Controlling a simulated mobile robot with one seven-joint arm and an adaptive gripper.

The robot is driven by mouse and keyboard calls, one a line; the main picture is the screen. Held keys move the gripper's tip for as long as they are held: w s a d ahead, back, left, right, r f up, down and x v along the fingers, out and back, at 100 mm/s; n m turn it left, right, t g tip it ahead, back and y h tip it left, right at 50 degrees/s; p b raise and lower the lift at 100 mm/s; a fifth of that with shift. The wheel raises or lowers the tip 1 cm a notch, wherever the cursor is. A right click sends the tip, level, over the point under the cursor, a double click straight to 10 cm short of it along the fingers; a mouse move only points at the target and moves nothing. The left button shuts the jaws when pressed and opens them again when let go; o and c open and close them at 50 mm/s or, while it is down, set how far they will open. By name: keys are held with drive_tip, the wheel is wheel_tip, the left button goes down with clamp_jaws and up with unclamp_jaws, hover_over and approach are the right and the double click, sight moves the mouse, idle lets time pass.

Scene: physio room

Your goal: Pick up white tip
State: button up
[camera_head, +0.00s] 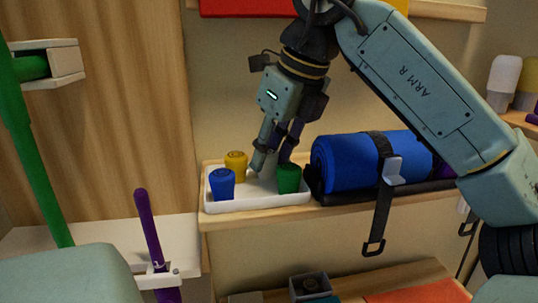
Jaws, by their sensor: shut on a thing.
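A white tray (258,202) sits on the wooden shelf. It holds a blue tip (222,184) at front left, a yellow tip (236,165) at back left and a green tip (288,179) at right. My gripper (270,164) points down into the tray between the yellow and green tips. Its fingers are shut on a pale thing that I take for the white tip; the fingers and the tray's white make it hard to see. The green tip stands in front of the right finger's end.
A rolled blue mat (345,163) with black straps lies just right of the tray. A purple stick (148,225) and a green pole (35,165) stand at left. A white-topped bottle (504,78) is on the right shelf.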

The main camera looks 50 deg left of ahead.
sight(270, 153)
drive_tip(key=shift+s+d+r+b, duration=0.1)
drive_tip(key=shift+d+r+b, duration=0.05)
drive_tip(key=shift+r+b, duration=0.25)
wheel_tip(270, 153, up, 6)
drive_tip(key=shift+f, duration=0.15)
drive_tip(key=s+d+b, duration=0.1)
drive_tip(key=s+d, duration=0.3)
drive_tip(key=d, duration=0.4)
drive_tip(key=s+d+b, duration=0.2)
drive_tip(key=s+d, duration=0.3)
drive_tip(key=d, duration=0.4)
drive_tip(key=shift+d+r, duration=0.2)
drive_tip(key=shift+d, duration=0.05)
drive_tip(key=o, duration=0.4)
clamp_jaws()
drive_tip(key=shift+a, duration=0.1)
